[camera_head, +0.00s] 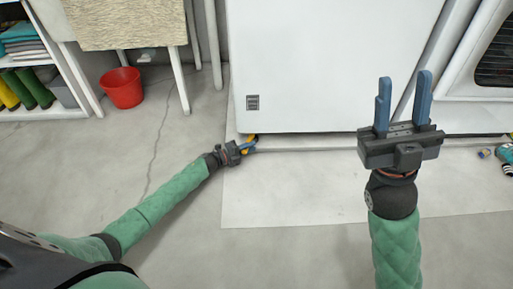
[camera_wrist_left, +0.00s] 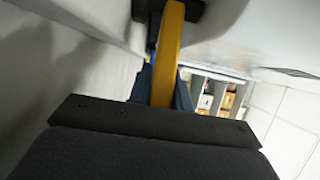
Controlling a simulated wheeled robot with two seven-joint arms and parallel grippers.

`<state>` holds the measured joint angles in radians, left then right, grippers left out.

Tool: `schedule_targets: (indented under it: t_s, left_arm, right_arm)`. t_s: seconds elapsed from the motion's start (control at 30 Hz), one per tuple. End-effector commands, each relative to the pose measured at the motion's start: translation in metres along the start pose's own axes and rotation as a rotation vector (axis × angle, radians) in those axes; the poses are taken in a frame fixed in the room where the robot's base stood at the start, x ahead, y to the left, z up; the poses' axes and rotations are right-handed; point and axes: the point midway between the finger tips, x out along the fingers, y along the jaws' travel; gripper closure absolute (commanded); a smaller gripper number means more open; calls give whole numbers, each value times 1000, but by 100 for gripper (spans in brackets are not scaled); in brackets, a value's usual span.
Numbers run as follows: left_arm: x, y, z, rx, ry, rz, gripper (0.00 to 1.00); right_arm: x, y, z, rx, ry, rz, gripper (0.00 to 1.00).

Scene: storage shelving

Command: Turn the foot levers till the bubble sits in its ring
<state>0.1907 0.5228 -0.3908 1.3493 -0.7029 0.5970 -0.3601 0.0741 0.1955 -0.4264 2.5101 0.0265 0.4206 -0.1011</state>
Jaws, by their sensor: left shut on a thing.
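A large white appliance (camera_head: 335,70) stands upright on a pale floor sheet. My left gripper (camera_head: 248,147) is low at its front left bottom corner, shut on a yellow foot lever (camera_head: 252,138). In the left wrist view the yellow lever (camera_wrist_left: 168,50) runs up from between the blue fingers to a dark mount under the appliance. My right gripper (camera_head: 403,103) is raised in front of the appliance, its two blue fingers apart with nothing between them. I see no bubble or ring in either view.
A red bucket (camera_head: 122,87) stands on the floor at the left, beside a shelf with boots (camera_head: 30,88) and a table (camera_head: 125,22). Small blue and yellow items (camera_head: 504,153) lie at the right edge. The floor in front is clear.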

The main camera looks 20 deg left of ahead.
Motion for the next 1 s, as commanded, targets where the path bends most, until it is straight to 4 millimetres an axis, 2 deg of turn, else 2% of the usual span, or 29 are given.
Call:
schedule_targets:
  t_s: [0.13, 0.17, 0.27, 0.77, 0.87, 0.93, 1.0]
  left_arm:
    - [-1, 3, -1, -2, 1, 3, 100]
    - [-1, 3, -1, -2, 1, 3, 76]
    - [0, 2, -1, -1, 1, 3, 58]
    - [-5, 0, -1, -1, 0, 1, 58]
    - [-11, -1, -1, -1, 0, 1, 58]
    - [-15, -1, 0, 0, 0, 1, 58]
    - [-19, -1, 0, 1, 0, 1, 58]
  right_arm:
    - [0, 0, 0, 0, 1, 0, 64]
    - [0, 0, 0, 0, 1, 0, 64]
    - [0, 0, 0, 0, 1, 0, 64]
    - [1, 1, 0, 9, -9, -1, 64]
    - [-7, 1, 4, 19, -42, -7, 64]
    - [-27, -1, 9, 28, -104, -27, 64]
    - [-39, -2, 12, 38, -142, -37, 64]
